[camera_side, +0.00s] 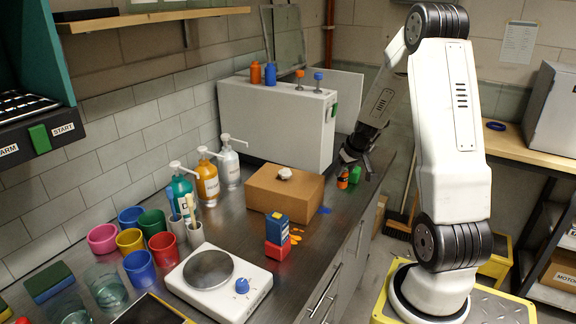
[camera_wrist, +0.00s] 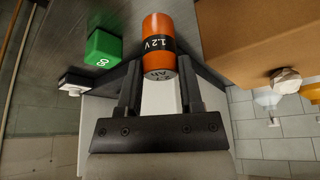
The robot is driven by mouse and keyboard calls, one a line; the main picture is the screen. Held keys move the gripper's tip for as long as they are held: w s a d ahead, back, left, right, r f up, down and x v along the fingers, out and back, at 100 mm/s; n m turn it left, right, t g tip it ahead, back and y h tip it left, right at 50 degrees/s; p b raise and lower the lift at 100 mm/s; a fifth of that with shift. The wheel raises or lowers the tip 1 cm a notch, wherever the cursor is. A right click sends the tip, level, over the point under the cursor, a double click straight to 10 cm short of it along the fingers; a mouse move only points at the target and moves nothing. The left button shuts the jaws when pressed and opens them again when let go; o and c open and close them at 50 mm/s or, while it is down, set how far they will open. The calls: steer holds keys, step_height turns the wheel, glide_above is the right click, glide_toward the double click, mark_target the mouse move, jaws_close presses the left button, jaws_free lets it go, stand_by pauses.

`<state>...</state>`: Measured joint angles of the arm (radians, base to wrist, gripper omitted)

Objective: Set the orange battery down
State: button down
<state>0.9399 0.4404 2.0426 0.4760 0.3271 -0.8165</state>
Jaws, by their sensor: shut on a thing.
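The orange battery (camera_side: 343,180) has a black band and sits upright beside the right end of the cardboard box. In the wrist view the battery (camera_wrist: 160,32) shows "1.2 V" on its band. My gripper (camera_side: 353,164) is shut on it, with one dark finger on each side of its near end in the wrist view (camera_wrist: 160,75). I cannot tell whether the battery's base touches the bench.
The cardboard box (camera_side: 283,203) is left of the battery. A large grey-white case (camera_side: 273,122) stands behind. Bottles, cups and a white scale (camera_side: 246,290) fill the bench's left and front. The bench edge is close on the right. Bare metal lies in front of the battery.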

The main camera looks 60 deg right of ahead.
mark_target(342, 180)
steer(key=shift+w+d+f, duration=0.35)
steer(key=shift+w+f, duration=0.05)
steer(key=shift+f, duration=0.15)
steer(key=shift+w+d+f, duration=0.15)
steer(key=shift+w+f, duration=0.05)
steer(key=shift+f, duration=1.65)
steer(key=shift+f, duration=0.1)
steer(key=shift+c, duration=1.2)
jaws_free()
steer(key=v, duration=1.2)
